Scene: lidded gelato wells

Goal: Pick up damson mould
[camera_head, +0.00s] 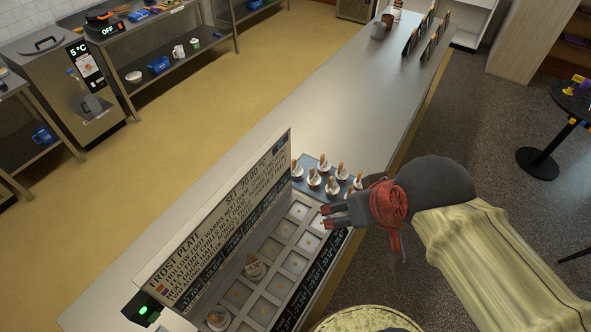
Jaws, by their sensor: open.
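Several small white-topped moulds (314,180) with brown sticks stand upright on a blue tray (301,161) at the far end of the frost plate. I cannot tell which one is damson, as the labels are too small to read. My gripper (326,216) is open and empty, pointing left over the plate's far right wells, just nearer than the tray.
The tall sign (215,222) walls off the plate's left side. Dark label strips (318,275) run along its right edge. The long counter (330,95) is clear beyond the tray up to cups (378,31) and dark stands (411,42). A green-lit box (144,309) is at near left.

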